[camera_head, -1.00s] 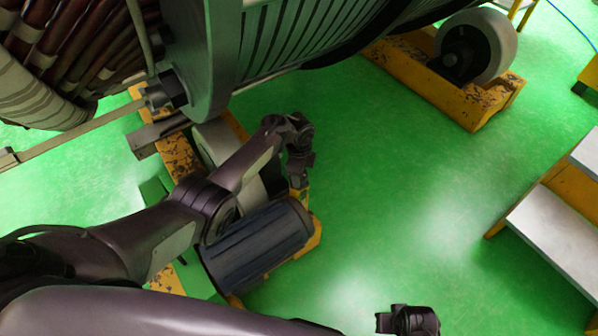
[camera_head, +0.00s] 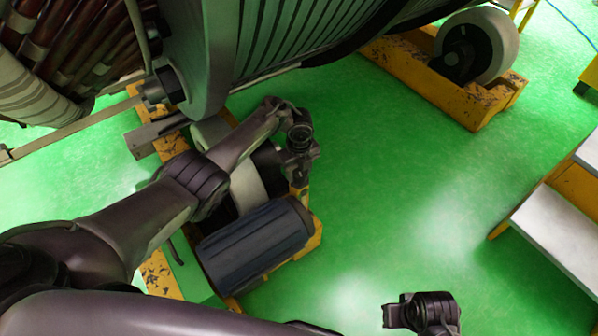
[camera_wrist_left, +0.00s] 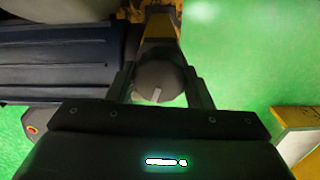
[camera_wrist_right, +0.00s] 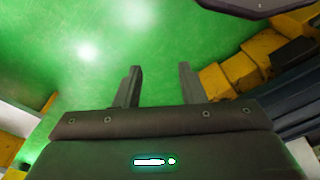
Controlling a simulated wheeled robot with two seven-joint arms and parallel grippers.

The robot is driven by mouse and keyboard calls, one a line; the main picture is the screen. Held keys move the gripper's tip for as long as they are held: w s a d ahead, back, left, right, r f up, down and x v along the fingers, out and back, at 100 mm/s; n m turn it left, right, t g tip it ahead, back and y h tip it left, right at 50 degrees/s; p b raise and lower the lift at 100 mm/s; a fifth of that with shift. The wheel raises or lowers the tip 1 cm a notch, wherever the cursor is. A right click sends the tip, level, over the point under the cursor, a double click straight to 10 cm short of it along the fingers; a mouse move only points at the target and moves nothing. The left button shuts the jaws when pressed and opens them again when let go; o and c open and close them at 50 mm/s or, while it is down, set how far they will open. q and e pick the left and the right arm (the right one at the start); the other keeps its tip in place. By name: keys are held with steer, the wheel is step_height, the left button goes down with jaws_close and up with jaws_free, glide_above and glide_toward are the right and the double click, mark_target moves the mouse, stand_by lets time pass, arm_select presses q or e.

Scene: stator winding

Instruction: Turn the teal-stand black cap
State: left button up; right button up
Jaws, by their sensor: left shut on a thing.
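A round dark cap (camera_wrist_left: 160,82) with a pale line on its face sits between the fingers of my left gripper (camera_wrist_left: 160,88) in the left wrist view. The fingers touch or nearly cover its sides, and the gripper is shut on it. In the head view my left gripper (camera_head: 299,172) points down at a yellow post (camera_head: 302,197), and its fingers hide the cap. I cannot make out a teal stand at the cap. My right gripper (camera_wrist_right: 159,88) is open and empty over green floor; in the head view it shows at the bottom (camera_head: 390,316).
A dark ribbed motor (camera_head: 255,245) lies beside my left gripper on a yellow frame (camera_head: 312,238). The large stator (camera_head: 285,35) is above. A roller (camera_head: 480,45) stands on a yellow base at the upper right, steps (camera_head: 560,235) at right. The middle floor is clear.

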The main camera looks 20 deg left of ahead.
mark_target(299, 171)
arm_select(q)
steer(key=shift+m, duration=0.3)
arm_select(e)
steer(key=shift+r, duration=0.4)
arm_select(q)
steer(key=o, duration=1)
steer(key=shift+r, duration=0.15)
step_height(299, 171, up, 7)
steer(key=p, duration=0.3)
steer(key=shift+r, duration=0.25)
arm_select(e)
step_height(299, 171, down, 11)
steer(key=d, duration=0.1)
steer(key=shift+s+d+t, duration=0.3)
steer(key=shift+s, duration=0.1)
arm_select(q)
steer(key=shift+f, duration=0.1)
